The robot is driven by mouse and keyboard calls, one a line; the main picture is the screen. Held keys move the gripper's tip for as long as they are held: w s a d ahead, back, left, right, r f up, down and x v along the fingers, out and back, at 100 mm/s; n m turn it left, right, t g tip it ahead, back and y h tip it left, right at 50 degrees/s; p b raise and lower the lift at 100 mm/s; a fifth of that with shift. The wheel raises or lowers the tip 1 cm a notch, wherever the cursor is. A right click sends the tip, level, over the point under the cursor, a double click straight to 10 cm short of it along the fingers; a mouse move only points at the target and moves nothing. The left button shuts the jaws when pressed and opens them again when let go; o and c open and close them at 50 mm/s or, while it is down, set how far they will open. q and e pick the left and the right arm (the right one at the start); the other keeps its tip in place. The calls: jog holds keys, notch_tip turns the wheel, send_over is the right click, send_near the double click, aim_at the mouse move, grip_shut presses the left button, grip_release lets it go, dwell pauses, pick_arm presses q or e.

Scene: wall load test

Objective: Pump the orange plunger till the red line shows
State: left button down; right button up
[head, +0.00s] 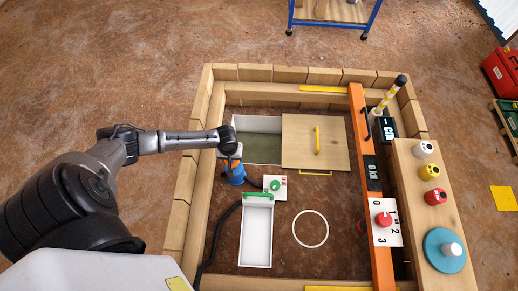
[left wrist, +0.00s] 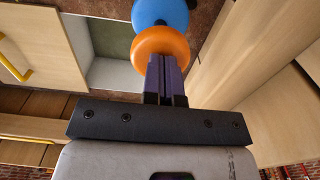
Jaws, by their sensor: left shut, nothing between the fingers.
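The orange plunger knob (left wrist: 160,44) shows in the left wrist view, with the blue pump body (left wrist: 158,12) beyond it. In the head view the blue pump (head: 237,179) stands inside the timber frame, and the orange part is mostly hidden by my gripper. My left gripper (head: 231,158) is above the pump. Its purple fingers (left wrist: 165,62) are shut with nothing between them, and their tips overlap the orange knob in the picture; I cannot tell if they touch it. I see no clear red line. My right gripper is in neither view.
Beside the pump are a small white plate with a green disc (head: 275,185) and a white tray (head: 256,234). A wooden lid (head: 315,147) partly covers a bin. An orange beam (head: 371,190) with a dial and a shelf of coloured knobs (head: 424,205) stand to the right.

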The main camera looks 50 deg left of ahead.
pick_arm(q)
jog(key=shift+f, duration=0.35)
jog(key=shift+f+b, duration=0.35)
jog(key=shift+f, duration=0.45)
jog(key=shift+r, duration=0.1)
notch_tip(320, 180, up, 4)
jog(key=p, duration=0.5)
jog(key=shift+f, duration=0.25)
notch_tip(320, 180, up, 4)
jog(key=p, duration=0.5)
jog(key=shift+f, duration=0.2)
